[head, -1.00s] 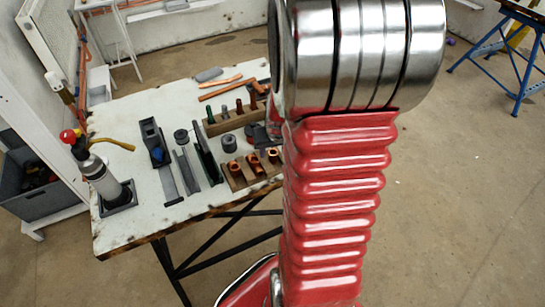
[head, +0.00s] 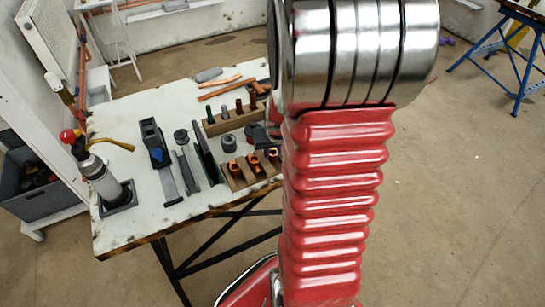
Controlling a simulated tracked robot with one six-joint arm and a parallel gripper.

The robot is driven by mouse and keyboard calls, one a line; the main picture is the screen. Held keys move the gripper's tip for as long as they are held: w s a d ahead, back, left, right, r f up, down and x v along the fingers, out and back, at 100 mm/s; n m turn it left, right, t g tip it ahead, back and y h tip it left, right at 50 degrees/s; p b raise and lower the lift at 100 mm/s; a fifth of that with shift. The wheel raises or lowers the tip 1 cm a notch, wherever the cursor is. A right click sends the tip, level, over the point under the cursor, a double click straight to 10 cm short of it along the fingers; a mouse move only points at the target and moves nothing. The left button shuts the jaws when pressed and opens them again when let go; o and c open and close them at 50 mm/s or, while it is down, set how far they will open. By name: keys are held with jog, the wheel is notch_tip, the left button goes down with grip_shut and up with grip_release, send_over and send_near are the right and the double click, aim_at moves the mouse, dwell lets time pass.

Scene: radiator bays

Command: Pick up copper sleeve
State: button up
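Copper fittings stand in a row in the front wooden block (head: 243,183) on the white workbench. They are a left one (head: 234,169), a middle one (head: 253,161) and a right one (head: 273,156). I cannot tell at this size which is the copper sleeve. My red ribbed arm with its silver joint fills the middle of the head view, right of the block. A dark shape (head: 261,136) beside the arm, just behind the block, looks like part of my gripper. Its fingertips cannot be made out, and neither can whether it holds anything.
A rear wooden block (head: 230,124) holds several small upright pieces.

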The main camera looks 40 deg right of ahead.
aim_at(274, 158)
jog(key=c, duration=0.5)
jog(key=shift+r, duration=0.1)
notch_tip(274, 158, up, 10)
jog(key=shift+f, duration=0.1)
dwell(0.4)
jog(key=shift+s, duration=0.15)
dwell(0.5)
